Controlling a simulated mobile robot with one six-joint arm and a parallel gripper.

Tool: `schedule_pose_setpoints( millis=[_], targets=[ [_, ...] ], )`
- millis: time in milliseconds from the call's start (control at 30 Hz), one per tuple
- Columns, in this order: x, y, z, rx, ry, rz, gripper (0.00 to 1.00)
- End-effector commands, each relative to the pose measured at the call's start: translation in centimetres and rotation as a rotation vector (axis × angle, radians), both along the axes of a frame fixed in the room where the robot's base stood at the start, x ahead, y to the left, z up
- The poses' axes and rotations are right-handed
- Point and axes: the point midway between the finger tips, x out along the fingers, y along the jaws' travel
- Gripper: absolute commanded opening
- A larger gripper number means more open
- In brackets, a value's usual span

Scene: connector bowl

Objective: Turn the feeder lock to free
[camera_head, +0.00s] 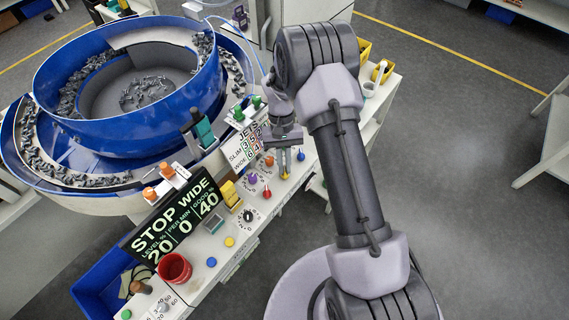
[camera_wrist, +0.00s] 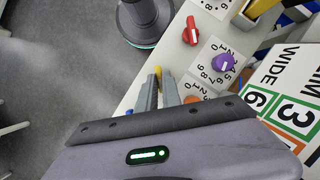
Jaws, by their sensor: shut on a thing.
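My gripper (camera_head: 285,167) points down at the right edge of the white control panel (camera_head: 238,262). In the wrist view my gripper (camera_wrist: 160,84) has its fingers close together, shut on a small yellow part (camera_wrist: 158,72) that shows at their tips. The yellow part also shows just below the fingers in the head view (camera_head: 285,176). Most of it is hidden by the fingers. No readable label marks the feeder lock, so I cannot tell its position. A red pointer knob (camera_wrist: 190,31) and a purple dial knob (camera_wrist: 222,62) stand beside the gripper.
A blue bowl feeder (camera_head: 130,85) full of dark parts stands at the left. A black STOP WIDE display (camera_head: 178,222), a red cup (camera_head: 174,268) and a black dial knob (camera_head: 249,216) are on the panel. An orange knob (camera_head: 269,161) is close to my fingers. Open floor lies right.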

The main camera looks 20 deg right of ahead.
Motion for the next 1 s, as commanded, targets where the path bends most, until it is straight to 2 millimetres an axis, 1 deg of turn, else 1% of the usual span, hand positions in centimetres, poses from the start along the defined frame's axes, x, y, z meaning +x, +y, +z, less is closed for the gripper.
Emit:
schedule_pose_setpoints(
  millis=[200, 233, 333, 667, 767, 833, 867, 1000],
  targets=[
    [0.1, 0.0, 0.0, 0.0, -0.002, 0.002, 0.0],
    [0.1, 0.0, 0.0, 0.0, -0.002, 0.002, 0.11],
    [0.1, 0.0, 0.0, 0.0, -0.002, 0.001, 0.31],
    [0.1, 0.0, 0.2, 0.0, -0.001, 0.0, 0.31],
    [0.5, -0.1, 1.2, 0.0, -0.003, 0.001, 0.31],
    [1.1, -0.1, 2.6, 0.001, -0.004, 0.001, 0.31],
    [1.4, -0.2, 3.4, 0.0, -0.005, 0.0, 0.31],
    [3.1, -0.5, 7.7, -0.001, -0.006, 0.0, 0.31]
  ],
)
